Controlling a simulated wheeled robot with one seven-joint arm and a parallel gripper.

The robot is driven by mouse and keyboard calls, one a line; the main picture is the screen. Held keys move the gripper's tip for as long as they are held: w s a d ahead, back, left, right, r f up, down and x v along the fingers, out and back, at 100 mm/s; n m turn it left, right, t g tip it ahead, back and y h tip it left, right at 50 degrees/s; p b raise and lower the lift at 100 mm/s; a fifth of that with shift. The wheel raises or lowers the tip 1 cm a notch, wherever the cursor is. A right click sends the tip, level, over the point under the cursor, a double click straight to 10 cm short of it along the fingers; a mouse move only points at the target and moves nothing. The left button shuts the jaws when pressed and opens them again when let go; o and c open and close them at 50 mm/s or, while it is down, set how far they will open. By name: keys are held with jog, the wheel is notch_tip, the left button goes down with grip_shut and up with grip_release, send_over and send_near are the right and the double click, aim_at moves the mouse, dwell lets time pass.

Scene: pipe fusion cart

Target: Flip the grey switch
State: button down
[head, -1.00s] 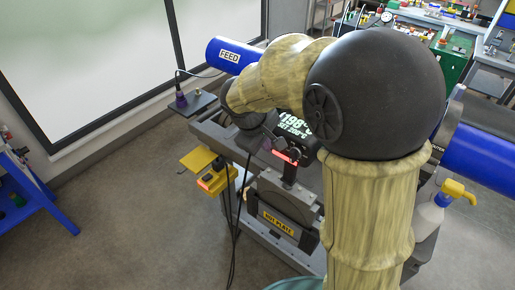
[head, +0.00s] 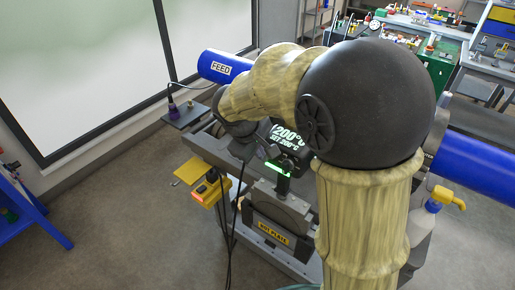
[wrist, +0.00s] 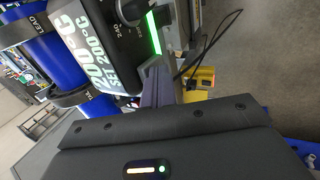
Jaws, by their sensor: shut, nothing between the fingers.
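I cannot pick out the grey switch for certain. A yellow control box (head: 208,191) hangs on the cart's left side, with small dark parts on top and an orange-red lit front. It also shows in the wrist view (wrist: 201,79), beyond my fingers. My gripper (wrist: 157,78) is shut and empty, its fingers pointing at the area below the display unit. In the head view my wrist hangs above the cart, right of the yellow box, and my arm hides part of the cart. The display (head: 288,138) reads 200°C with "SET 200°C", and a green light bar (head: 277,169) is lit below.
Blue pipes stick out at left (head: 222,67) and right (head: 475,165). Dark cables hang beside the yellow box. A spray bottle (head: 425,215) stands at right. Open floor lies left of the cart.

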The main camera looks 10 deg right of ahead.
jog(key=s+a+f+v, duration=0.1)
jog(key=v, duration=1.1)
jog(key=shift+s+a+b, duration=0.15)
jog(key=shift+s+b, duration=0.1)
jog(key=shift+b, duration=0.1)
jog(key=shift+r, duration=0.1)
jog(key=s+d+f+m+y, duration=0.1)
jog(key=s+d+f+m, duration=0.3)
jog(key=f, duration=0.5)
jog(key=s+d+f+m+g+y, duration=0.1)
jog(key=s+d+f+m+y, duration=0.1)
jog(key=s+d+f+m, duration=0.3)
jog(key=d+f, duration=0.4)
jog(key=shift+s+d+f+m, duration=0.25)
jog(key=shift+s+d+m, duration=0.05)
jog(key=shift+a, duration=0.1)
